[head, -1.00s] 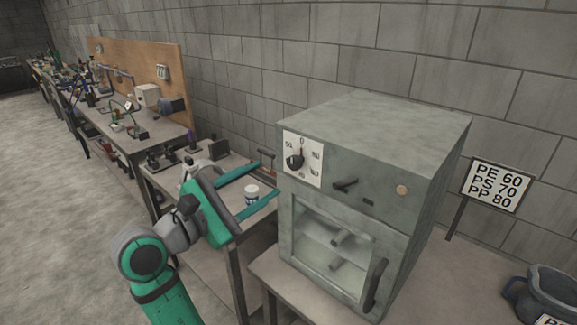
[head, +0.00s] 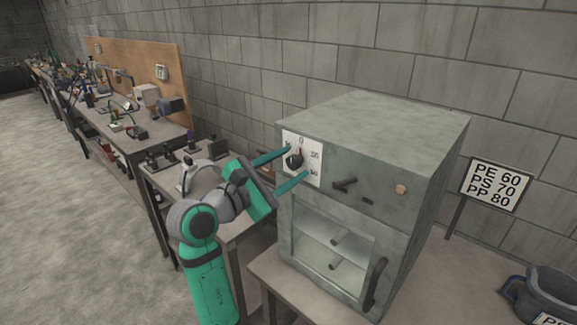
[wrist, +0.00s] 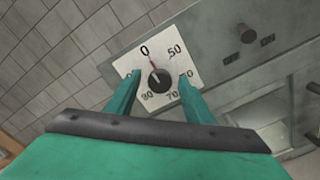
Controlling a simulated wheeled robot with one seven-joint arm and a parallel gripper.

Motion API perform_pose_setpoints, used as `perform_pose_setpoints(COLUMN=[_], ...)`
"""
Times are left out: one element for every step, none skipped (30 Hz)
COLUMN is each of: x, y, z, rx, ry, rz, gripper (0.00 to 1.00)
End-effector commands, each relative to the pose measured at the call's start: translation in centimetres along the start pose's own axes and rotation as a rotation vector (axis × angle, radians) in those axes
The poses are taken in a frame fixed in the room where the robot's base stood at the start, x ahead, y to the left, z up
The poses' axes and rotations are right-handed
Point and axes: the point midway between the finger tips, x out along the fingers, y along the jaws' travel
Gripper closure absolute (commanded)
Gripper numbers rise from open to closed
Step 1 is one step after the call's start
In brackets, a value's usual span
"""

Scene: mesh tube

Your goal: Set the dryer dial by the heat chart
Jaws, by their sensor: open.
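The dryer (head: 400,165) is a grey-green box on a bench with a glass-fronted door. Its black dial (head: 294,159) sits on a white scale plate (head: 316,172) at the upper left of the front. In the wrist view the red mark on the dial (wrist: 159,80) points close to 0; 50, 70 and 90 also show on the plate. My gripper (head: 298,160) is open, its teal fingers on either side of the dial and apart from it. The heat chart (head: 497,185) on a post reads PE 60, PS 70, PP 80.
A dark tub (head: 545,295) with a label reading "PP", partly cut off, stands at the lower right. Cluttered workbenches (head: 130,115) run along the wall at left.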

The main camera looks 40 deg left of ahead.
Motion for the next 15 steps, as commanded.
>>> perform_pose_setpoints(x=[-0.02, -0.03, -0.04, -0.04, -0.04, -0.03, -0.02, -0.01, 0.01, 0.02, 0.04, 0.06, 0.07, 0.09, 0.11], y=[0.02, 0.02, 0.02, 0.02, 0.03, 0.02, 0.01, 0.01, 0.00, -0.01, -0.02, -0.03, -0.03, -0.04, -0.05], z=[-0.01, -0.01, -0.01, -0.01, -0.01, -0.01, -0.01, 0.00, 0.01, 0.02, 0.03, 0.05, 0.06, 0.07, 0.08], rx=[0.000, 0.000, 0.000, 0.000, 0.000, 0.000, 0.000, 0.000, 0.001, 0.002, 0.004, 0.008, 0.013, 0.019, 0.030], ry=[0.000, 0.000, 0.000, 0.000, 0.000, 0.000, 0.000, 0.000, 0.000, 0.000, -0.001, -0.001, -0.001, -0.001, -0.001], rz=[0.000, 0.000, 0.000, 0.000, 0.001, 0.000, 0.000, 0.000, 0.000, 0.000, 0.000, 0.000, 0.000, 0.000, 0.000], gripper=[0.59, 0.67, 0.76, 0.83, 0.91, 0.94, 0.94, 0.94, 0.94, 0.94, 0.94, 0.94, 0.94, 0.94, 0.93])
